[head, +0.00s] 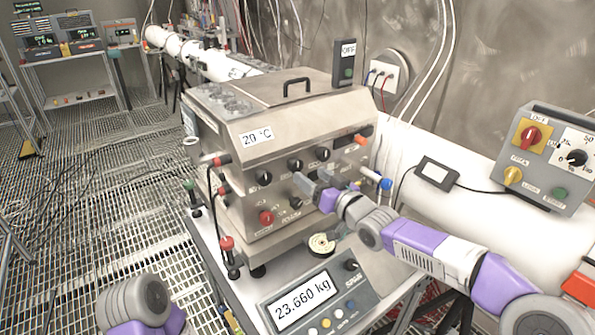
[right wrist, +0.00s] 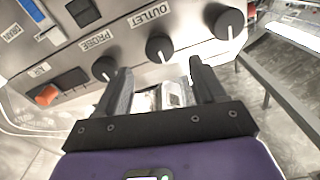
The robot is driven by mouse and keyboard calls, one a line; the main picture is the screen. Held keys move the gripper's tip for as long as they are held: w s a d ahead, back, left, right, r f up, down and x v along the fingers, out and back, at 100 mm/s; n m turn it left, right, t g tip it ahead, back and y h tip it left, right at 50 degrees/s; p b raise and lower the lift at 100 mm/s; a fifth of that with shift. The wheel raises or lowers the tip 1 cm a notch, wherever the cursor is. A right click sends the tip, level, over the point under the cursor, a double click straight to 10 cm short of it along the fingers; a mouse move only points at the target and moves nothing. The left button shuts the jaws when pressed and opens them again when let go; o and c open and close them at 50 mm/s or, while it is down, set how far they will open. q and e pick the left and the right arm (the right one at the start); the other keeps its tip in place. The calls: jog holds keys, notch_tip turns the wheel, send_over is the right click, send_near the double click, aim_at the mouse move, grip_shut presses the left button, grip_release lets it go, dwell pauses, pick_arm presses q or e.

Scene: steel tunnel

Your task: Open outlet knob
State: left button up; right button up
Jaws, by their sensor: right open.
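The outlet knob (right wrist: 158,47) is a round black knob beside the printed OUTLET label in the right wrist view. Its white pointer mark runs toward the bottom of that picture. In the head view it appears to be the middle black knob (head: 295,165) on the steel machine's front. My right gripper (head: 314,178) is open and empty in front of the panel. In the right wrist view its fingers (right wrist: 162,85) are spread, with the outlet knob beyond the gap between their tips, apparently apart from them. My left gripper is out of view; only part of that arm shows at the bottom left.
The probe knob (right wrist: 105,68) and another black knob (right wrist: 225,20) flank the outlet knob closely. An orange switch (right wrist: 45,95) is on the same panel. A red knob (head: 266,217) sits lower on the machine.

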aim_at(298, 166)
jog(key=shift+x, duration=3.55)
jog(key=shift+c, duration=0.3)
jog(key=c, duration=0.9)
